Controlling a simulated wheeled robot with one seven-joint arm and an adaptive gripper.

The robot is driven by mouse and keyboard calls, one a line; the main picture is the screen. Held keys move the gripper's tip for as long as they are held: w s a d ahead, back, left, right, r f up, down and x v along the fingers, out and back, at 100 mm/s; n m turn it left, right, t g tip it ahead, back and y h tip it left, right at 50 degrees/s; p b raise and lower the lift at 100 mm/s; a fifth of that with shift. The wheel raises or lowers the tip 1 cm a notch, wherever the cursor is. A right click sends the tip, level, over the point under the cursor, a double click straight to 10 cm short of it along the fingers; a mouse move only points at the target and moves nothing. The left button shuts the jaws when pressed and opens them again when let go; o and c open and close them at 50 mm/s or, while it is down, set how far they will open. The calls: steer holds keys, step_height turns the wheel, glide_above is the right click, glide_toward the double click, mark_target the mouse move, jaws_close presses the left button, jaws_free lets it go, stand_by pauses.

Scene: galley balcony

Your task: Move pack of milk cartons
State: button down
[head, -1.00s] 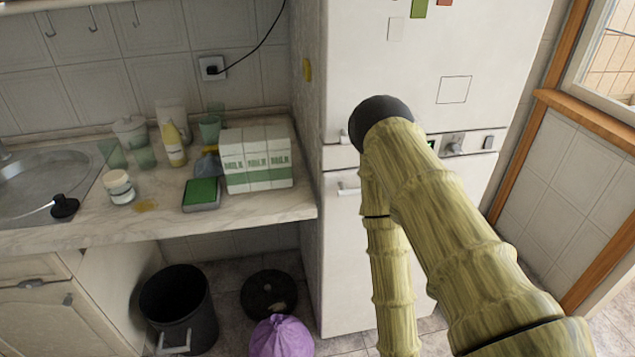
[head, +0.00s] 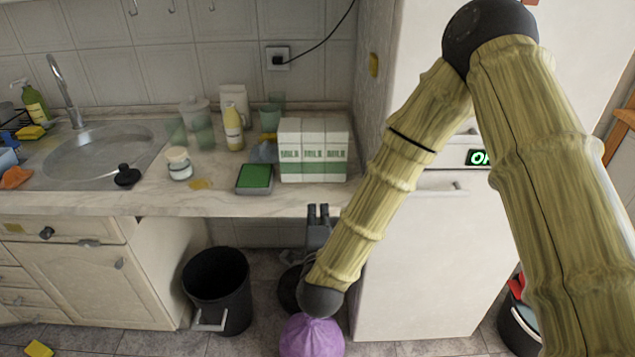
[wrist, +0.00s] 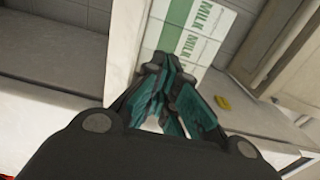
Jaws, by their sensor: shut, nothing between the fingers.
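The pack of milk cartons (head: 313,150) is white with green bands and MILK lettering, and stands upright at the right end of the counter. It also shows tilted in the wrist view (wrist: 193,35), partly hidden behind my fingers. My gripper (head: 318,210) is below and in front of the pack, at about the counter's front edge, with its fingers pointing up. In the wrist view my gripper (wrist: 172,95) shows its teal fingers close together and empty. It appears apart from the pack.
A yellow bottle (head: 233,128), glasses and a jar (head: 179,165) stand farther left. The counter (head: 220,197) ends at the white fridge (head: 430,260). A black bin (head: 217,285) and a purple bag (head: 312,337) are on the floor.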

steer(key=p, duration=0.4)
glide_toward(317, 172)
steer(key=w, duration=0.7)
steer(key=shift+r, duration=0.1)
steer(key=shift+w+b, duration=0.6)
steer(key=w+b, duration=0.5)
steer(key=w, duration=0.7)
steer(key=shift+b, duration=0.4)
steer(key=shift+w, duration=0.4)
